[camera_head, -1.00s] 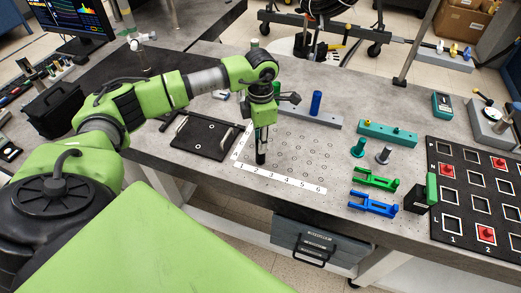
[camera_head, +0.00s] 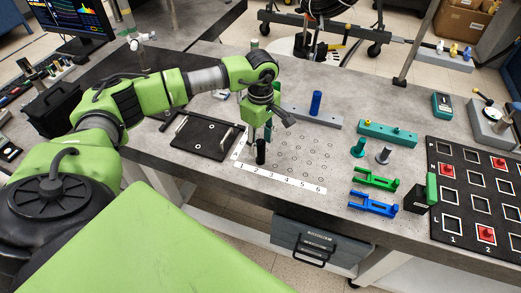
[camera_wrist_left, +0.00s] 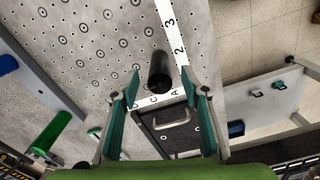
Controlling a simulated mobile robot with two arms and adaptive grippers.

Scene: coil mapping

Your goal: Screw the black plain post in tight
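The black plain post (camera_head: 261,152) stands upright on the dotted grid board near the number strip, around its low-number end. In the left wrist view the black post (camera_wrist_left: 160,73) shows as a dark cylinder beside the strip, just beyond the fingertips. My left gripper (camera_head: 259,133) is over the post in the head view. In the left wrist view its fingers (camera_wrist_left: 160,88) are spread apart, with open space between them, and do not touch the post. The post's foot and thread are hidden. My right gripper is out of view.
A black plate with handles (camera_head: 201,137) lies left of the grid. A grey rail with a blue post (camera_head: 316,103) and a green post (camera_wrist_left: 50,132) stands behind. Teal and grey pegs, green and blue forks (camera_head: 373,203) and a black socket board (camera_head: 470,226) are to the right.

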